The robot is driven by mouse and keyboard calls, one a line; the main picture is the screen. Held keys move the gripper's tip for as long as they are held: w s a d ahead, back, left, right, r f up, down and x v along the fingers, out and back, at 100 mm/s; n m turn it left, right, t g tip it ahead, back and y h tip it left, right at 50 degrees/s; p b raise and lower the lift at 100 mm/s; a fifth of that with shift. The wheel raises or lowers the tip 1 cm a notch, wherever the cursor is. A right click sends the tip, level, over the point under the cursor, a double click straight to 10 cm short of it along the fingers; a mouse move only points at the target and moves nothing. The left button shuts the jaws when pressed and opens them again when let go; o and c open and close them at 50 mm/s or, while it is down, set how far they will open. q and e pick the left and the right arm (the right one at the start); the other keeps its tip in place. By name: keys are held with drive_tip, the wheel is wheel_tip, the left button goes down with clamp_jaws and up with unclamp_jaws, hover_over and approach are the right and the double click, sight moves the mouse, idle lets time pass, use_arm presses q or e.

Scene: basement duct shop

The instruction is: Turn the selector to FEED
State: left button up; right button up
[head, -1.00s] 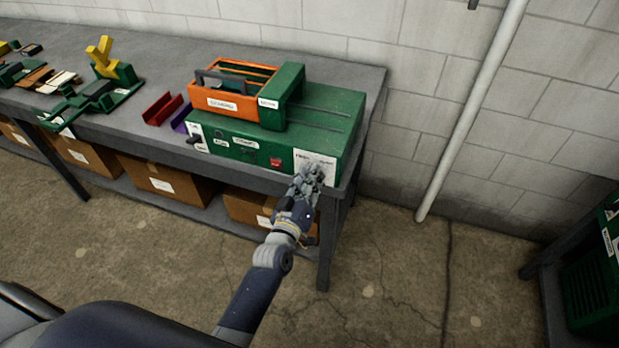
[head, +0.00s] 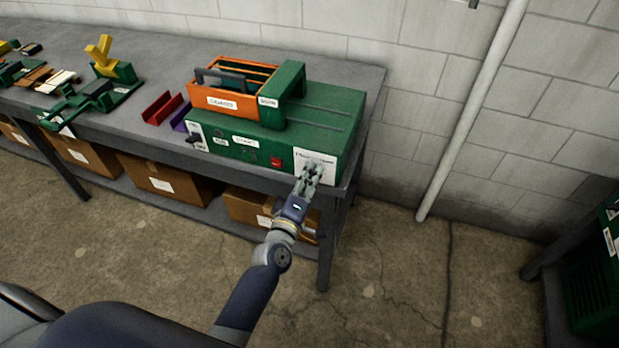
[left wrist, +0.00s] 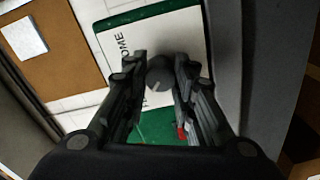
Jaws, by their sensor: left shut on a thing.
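The selector (left wrist: 158,73) is a dark grey round knob on a white label plate (left wrist: 125,48), where the word HOME is partly readable. The plate also shows on the right front of the green machine (head: 321,160) in the head view. My left gripper (head: 313,168) is at this plate and covers the knob there. In the left wrist view my left gripper (left wrist: 160,72) has one finger on each side of the selector and is shut on it. The fingers hide part of the lettering; I cannot read FEED or tell where the selector points. My right gripper is out of view.
An orange tray (head: 222,103) sits on top of the machine. A red button (head: 277,162) is left of the plate, and a black knob (head: 194,138) is at the machine's left. Cardboard boxes (head: 165,182) stand under the grey bench (head: 345,80). A pipe (head: 470,110) runs down the wall.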

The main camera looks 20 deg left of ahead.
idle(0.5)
use_arm(q)
drive_tip(key=o, duration=1.1)
drive_tip(key=s, duration=1.2)
drive_tip(key=shift+a+r, duration=0.1)
drive_tip(key=shift+a, duration=0.1)
